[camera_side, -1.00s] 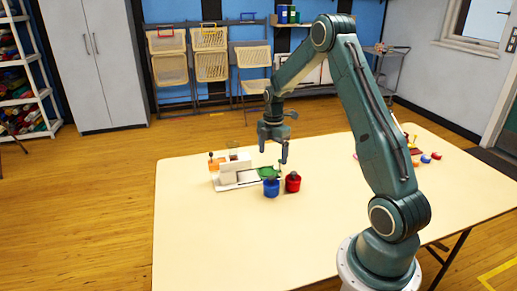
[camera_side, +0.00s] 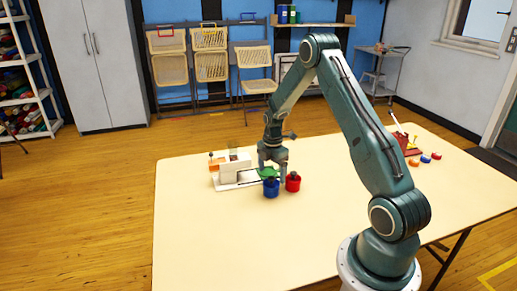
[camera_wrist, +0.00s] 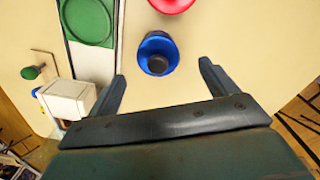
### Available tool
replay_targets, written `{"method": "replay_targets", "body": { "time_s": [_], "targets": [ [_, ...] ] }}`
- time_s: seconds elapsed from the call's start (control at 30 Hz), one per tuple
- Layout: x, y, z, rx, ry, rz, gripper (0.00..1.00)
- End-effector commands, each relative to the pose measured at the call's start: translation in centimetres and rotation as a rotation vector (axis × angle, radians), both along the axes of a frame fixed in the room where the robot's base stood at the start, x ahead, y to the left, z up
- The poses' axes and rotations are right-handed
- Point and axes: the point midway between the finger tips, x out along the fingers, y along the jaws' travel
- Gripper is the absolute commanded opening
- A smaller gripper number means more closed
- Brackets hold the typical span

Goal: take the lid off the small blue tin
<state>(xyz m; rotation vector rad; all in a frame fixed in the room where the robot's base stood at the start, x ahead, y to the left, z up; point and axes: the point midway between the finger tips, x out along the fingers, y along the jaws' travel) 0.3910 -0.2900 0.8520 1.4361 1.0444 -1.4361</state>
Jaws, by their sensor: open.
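The small blue tin (camera_side: 271,189) stands upright on the table beside a red tin (camera_side: 293,184). In the wrist view the blue tin (camera_wrist: 147,41) has a dark round knob (camera_wrist: 157,65) on top, so its lid appears to be on. My gripper (camera_side: 273,176) is open and low, just behind and above the tins in the side view. In the wrist view the blue tin lies between and slightly beyond the fingertips (camera_wrist: 162,72), with nothing held. Contact with the tin cannot be told. The red tin (camera_wrist: 172,5) is partly cut off at the top.
A white machine (camera_side: 234,164) on a pale base stands left of the tins. A green round piece (camera_wrist: 88,20) lies on that base, close to the blue tin. Small coloured items (camera_side: 425,158) lie at the far right. The table front (camera_side: 230,245) is clear.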

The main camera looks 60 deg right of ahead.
Motion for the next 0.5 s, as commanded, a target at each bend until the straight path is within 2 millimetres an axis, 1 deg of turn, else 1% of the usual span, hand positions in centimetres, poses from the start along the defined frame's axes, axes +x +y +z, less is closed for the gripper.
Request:
{"method": "replay_targets", "body": {
  "time_s": [0.03, 0.3, 0.5],
  "targets": [
    [0.0, 0.0, -0.6, 0.002, 0.002, 0.000, 0.85],
    [0.2, -0.2, -3.4, 0.002, 0.002, 0.000, 0.85],
    [0.2, -0.2, -4.0, 0.000, -0.001, 0.000, 0.85]
  ]
}}
